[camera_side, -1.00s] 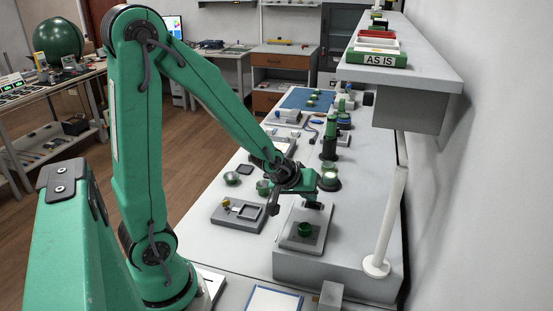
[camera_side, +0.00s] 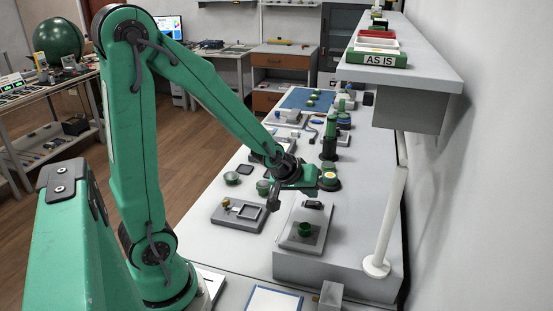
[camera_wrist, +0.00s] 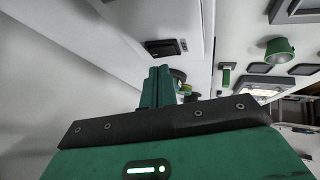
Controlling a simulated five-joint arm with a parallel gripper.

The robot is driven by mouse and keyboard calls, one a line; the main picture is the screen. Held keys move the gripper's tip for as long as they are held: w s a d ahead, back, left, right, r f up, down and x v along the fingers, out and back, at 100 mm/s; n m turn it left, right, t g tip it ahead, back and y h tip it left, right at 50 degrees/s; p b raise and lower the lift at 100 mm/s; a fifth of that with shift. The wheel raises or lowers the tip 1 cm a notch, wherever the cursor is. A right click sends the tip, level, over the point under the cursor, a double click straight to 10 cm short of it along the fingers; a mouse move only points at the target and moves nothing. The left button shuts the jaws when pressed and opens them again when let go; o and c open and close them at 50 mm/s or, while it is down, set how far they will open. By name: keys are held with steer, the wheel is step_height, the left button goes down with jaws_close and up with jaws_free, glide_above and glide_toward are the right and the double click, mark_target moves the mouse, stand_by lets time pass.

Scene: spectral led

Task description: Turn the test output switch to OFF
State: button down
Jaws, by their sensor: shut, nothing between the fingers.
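A black rocker switch (camera_side: 313,204) sits on the upper part of the sloped face of a grey box (camera_side: 283,263). A green round knob (camera_side: 305,230) sits lower on the same face. The switch also shows in the wrist view (camera_wrist: 166,48), just beyond my fingertips; its ON or OFF position is too small to read. My green gripper (camera_side: 318,178) is above and behind the switch in the side view, apart from it. In the wrist view my gripper (camera_wrist: 160,70) has its fingers together, with nothing between them.
A white post (camera_side: 390,220) stands on the right of the grey box. A grey fixture (camera_side: 237,215) lies to its left. Several dark green cylinders stand behind my gripper. A shelf (camera_side: 425,60) overhangs the bench at the right.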

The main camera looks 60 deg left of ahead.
mark_target(312, 205)
steer(key=shift+r, duration=0.15)
steer(key=shift+w+d+r, duration=0.15)
steer(key=shift+r, duration=1.05)
steer(key=shift+w+d+r, duration=0.15)
steer(key=shift+r, duration=1)
